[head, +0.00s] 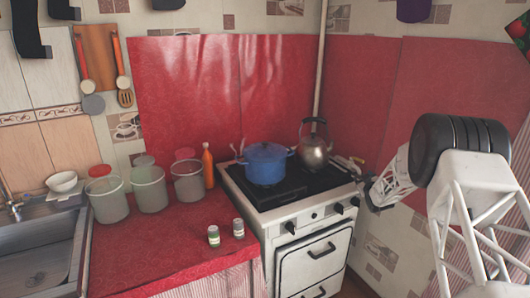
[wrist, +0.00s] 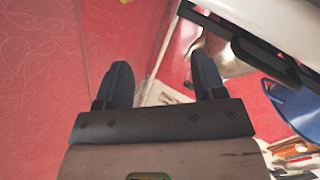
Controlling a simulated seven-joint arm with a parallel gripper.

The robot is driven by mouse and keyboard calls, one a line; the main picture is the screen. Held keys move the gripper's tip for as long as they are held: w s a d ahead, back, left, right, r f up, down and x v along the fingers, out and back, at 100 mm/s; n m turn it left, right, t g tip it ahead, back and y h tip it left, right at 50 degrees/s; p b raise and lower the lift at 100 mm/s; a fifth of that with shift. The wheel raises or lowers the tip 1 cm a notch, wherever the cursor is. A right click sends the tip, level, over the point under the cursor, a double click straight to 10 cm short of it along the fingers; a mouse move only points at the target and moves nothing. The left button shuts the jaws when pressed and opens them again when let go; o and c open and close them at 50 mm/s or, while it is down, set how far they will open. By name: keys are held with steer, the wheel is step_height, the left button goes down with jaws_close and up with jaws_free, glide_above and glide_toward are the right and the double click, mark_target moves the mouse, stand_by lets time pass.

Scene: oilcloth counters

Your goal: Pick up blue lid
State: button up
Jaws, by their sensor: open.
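A blue pot (head: 266,172) stands on the stove top, and its blue lid (head: 265,150) sits on it. In the wrist view a blue part of the pot or lid (wrist: 297,106) shows at the right edge; I cannot tell which part. My gripper (head: 362,182) is to the right of the stove, apart from the pot and lid. In the wrist view my gripper (wrist: 163,70) has its two dark fingers spread, with nothing between them.
A metal kettle (head: 314,148) stands on the stove (head: 312,215) behind and right of the pot, towards my gripper. Several jars (head: 148,188), an orange bottle (head: 208,166) and two small cans (head: 226,232) stand on the red counter (head: 165,245). Red wall panels (head: 340,90) rise behind.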

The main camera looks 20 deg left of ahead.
steer(key=w+a+r+m+g+h, duration=0.2)
steer(key=w+a+r+g+h, duration=0.15)
steer(key=w, duration=0.35)
steer(key=g, duration=1.1)
glide_toward(265, 142)
steer(key=f, duration=0.1)
steer(key=shift+s+f, duration=0.1)
steer(key=shift+s, duration=0.2)
steer(key=shift+f, duration=0.1)
steer(key=shift+t+x, duration=0.25)
steer(key=shift+x, duration=0.95)
steer(key=shift+w+f, duration=0.1)
steer(key=shift+w, duration=0.05)
steer(key=shift+x, duration=2.5)
